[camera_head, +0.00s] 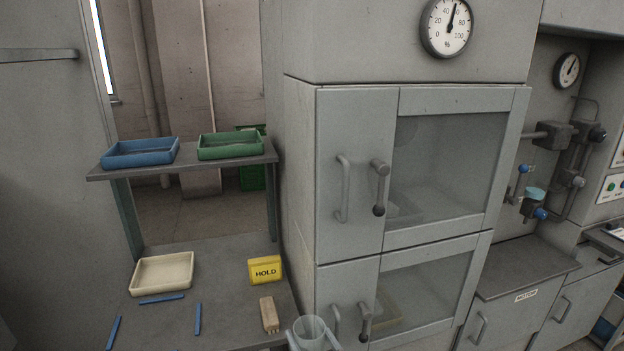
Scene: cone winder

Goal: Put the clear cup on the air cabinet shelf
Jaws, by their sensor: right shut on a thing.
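The clear cup (311,326) is at the bottom edge of the head view, in front of the cabinet's lower left corner. My right gripper (313,341) is shut on the cup, with a finger on each side; the cup's lower part is cut off by the frame. The air cabinet is the tall grey unit with an upper door (357,232) and a lower door (352,281), both appearing shut. Each door has a window, a handle and a black-knobbed latch. Pale tray-like shapes show dimly behind the glass; the shelf itself is hard to make out. My left gripper is out of view.
On the left, a rack holds a blue tray (141,153) and a green tray (231,146) on top. A cream tray (162,273), yellow HOLD sign (265,270), wooden block (269,314) and blue strips lie below. A dial gauge (446,27) sits above the cabinet.

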